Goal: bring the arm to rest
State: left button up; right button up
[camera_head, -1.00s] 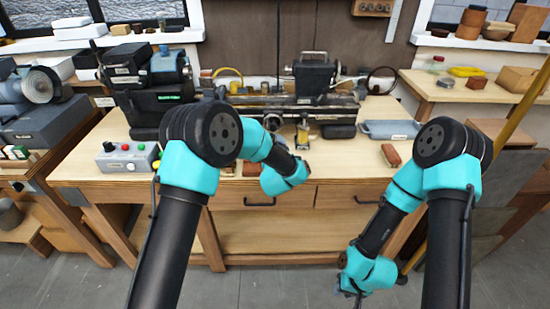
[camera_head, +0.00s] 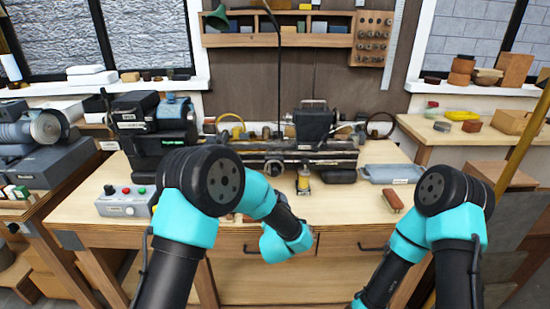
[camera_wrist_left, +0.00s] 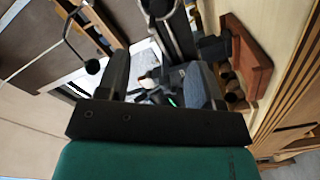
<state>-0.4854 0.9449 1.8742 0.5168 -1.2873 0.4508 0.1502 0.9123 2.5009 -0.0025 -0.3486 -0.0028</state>
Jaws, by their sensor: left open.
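My left arm comes in from the left in the head view, and its turquoise wrist (camera_head: 285,243) hangs at the bench's front edge, before the drawers. Its fingers do not show there. In the left wrist view my left gripper (camera_wrist_left: 157,88) has its two dark fingers apart with nothing held between them. Blurred machine parts show beyond the gap. My right arm (camera_head: 407,245) reaches down to the bottom edge of the head view, and its gripper is outside the picture.
The wooden bench (camera_head: 345,205) carries a lathe (camera_head: 275,150), a control box (camera_head: 124,203), a small brass-coloured item (camera_head: 303,180), a grey tray (camera_head: 390,174) and a red-brown block (camera_head: 394,201). A green-shaded lamp (camera_head: 217,17) arches above. A red-brown holder (camera_wrist_left: 248,55) is close right in the wrist view.

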pick_arm(q)
jog(key=s+a+f+m+g, duration=0.1)
jog(key=a+f, duration=0.1)
jog(key=f, duration=0.1)
jog(key=s+a+f+m+g+h, duration=0.1)
jog(key=a+f+g, duration=0.1)
jog(key=a+f, duration=0.1)
jog(key=s+a+f+m+g, duration=0.1)
jog(key=a+f, duration=0.2)
jog(key=f, duration=0.2)
jog(key=shift+s+a+f, duration=0.15)
jog(key=shift+s+f, duration=0.05)
jog(key=shift+s, duration=0.1)
jog(key=s+a+f+m+g+h, duration=0.1)
jog(key=s+a+f+m+g, duration=0.2)
jog(key=s+a+f+g, duration=0.35)
jog(key=s+a+f+m+g, duration=0.1)
jog(key=s+a+f+g, duration=0.1)
jog(key=s, duration=0.6)
jog(key=s+a+f+m+g+h, duration=0.1)
jog(key=s+a+f+g, duration=0.1)
jog(key=s, duration=0.5)
jog(key=s+a+f+m+g+h, duration=0.1)
jog(key=s+a+f+g, duration=0.1)
jog(key=s+a+f, duration=0.2)
jog(key=s+f, duration=0.2)
jog(key=s, duration=0.2)
jog(key=shift+s+g, duration=0.35)
jog(key=shift+a, duration=0.1)
